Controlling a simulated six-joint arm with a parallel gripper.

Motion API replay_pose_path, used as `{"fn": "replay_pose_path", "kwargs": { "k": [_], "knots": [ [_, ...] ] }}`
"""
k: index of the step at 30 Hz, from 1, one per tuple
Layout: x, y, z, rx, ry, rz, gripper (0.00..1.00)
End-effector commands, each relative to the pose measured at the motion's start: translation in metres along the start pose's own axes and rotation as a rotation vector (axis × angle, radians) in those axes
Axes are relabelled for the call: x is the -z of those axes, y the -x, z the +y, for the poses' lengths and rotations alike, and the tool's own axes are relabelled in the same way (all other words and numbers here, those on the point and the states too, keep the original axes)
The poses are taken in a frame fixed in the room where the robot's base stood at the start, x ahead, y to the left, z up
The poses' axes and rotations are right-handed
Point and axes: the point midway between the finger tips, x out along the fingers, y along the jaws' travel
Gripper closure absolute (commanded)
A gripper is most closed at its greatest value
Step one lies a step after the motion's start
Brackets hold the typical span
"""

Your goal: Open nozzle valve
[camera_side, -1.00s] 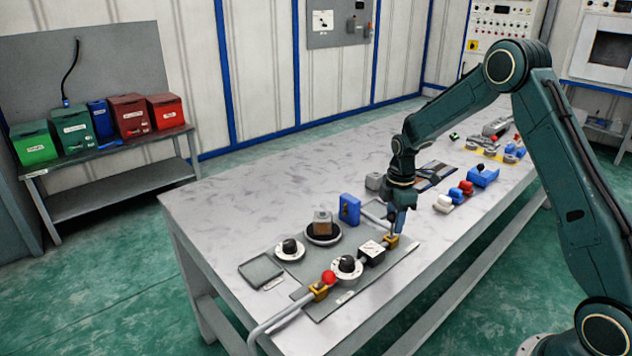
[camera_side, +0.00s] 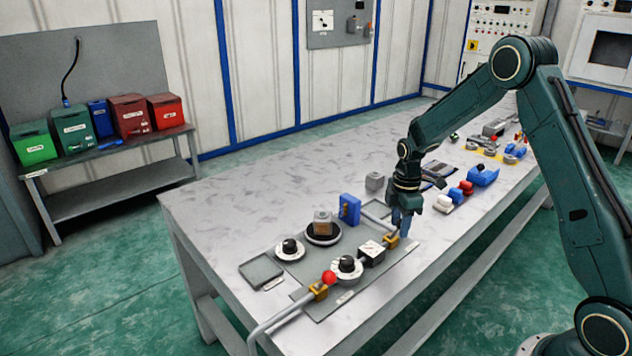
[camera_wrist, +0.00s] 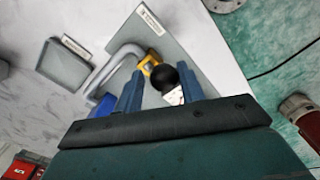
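The nozzle valve shows as a yellow body (camera_side: 390,241) at the right end of the pipe line on the grey plate. My gripper (camera_side: 403,231) hangs low, just beside this valve. In the wrist view, the two blue fingers of my gripper (camera_wrist: 161,84) stand apart with the black knob between their tips. A narrow gap shows on the left of the knob; contact on the right is unclear. The side view hides the knob.
A second yellow valve (camera_side: 318,290) with a red ball (camera_side: 329,277) stands at the pipe's other end. A dial (camera_side: 347,267), a black-and-white box (camera_side: 371,254) and a blue block (camera_side: 349,209) stand near.

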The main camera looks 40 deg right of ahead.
Motion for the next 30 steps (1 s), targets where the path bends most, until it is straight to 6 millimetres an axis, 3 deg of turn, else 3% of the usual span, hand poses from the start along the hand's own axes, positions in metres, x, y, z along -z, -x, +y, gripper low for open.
{"fn": "replay_pose_path", "kwargs": {
  "k": [5, 6, 17, 30],
  "knots": [
    [-0.003, -0.001, -0.004, -0.002, 0.000, 0.000, 0.62],
    [-0.003, -0.001, -0.004, -0.002, 0.000, 0.000, 0.56],
    [-0.002, 0.000, -0.004, -0.002, 0.000, 0.000, 0.56],
    [-0.002, 0.022, -0.002, -0.003, 0.000, 0.001, 0.56]
  ]
}}
